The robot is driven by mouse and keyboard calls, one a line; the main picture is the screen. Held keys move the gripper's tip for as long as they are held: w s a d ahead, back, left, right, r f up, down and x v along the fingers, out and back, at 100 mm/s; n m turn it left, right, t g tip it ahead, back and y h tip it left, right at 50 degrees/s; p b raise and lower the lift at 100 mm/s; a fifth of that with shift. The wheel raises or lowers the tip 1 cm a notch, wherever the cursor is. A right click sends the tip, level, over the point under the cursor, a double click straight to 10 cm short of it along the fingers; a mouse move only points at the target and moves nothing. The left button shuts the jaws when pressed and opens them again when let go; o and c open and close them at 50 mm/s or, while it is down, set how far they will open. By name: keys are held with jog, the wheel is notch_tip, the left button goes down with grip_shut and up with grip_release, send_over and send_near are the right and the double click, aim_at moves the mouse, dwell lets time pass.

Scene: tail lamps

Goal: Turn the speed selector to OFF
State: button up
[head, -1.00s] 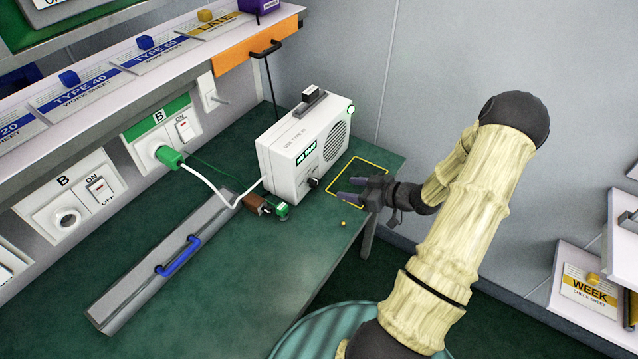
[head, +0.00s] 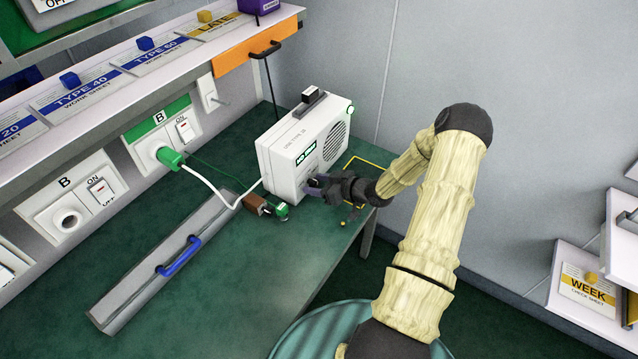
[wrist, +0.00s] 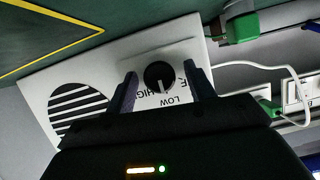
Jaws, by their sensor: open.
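The white unit (head: 300,150) with a round grille stands upright on the green bench. Its speed selector is a round black knob (wrist: 159,74) with a white pointer line, seen upside down in the wrist view. The line points roughly towards the LOW lettering, with HIGH to its left. My gripper (head: 312,184) is at the front of the unit and covers the knob in the head view. In the wrist view my gripper (wrist: 162,84) is open, with one finger on each side of the knob and visible gaps.
A white cable runs from the unit to a green plug (head: 170,157) in the wall socket. A brown and green connector (head: 268,207) lies close to the gripper. A small yellow ball (head: 343,223) and a yellow outlined square (head: 375,162) are on the bench.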

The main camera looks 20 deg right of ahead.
jog(key=c, duration=0.9)
jog(key=shift+d, duration=0.15)
jog(key=shift+c, duration=0.4)
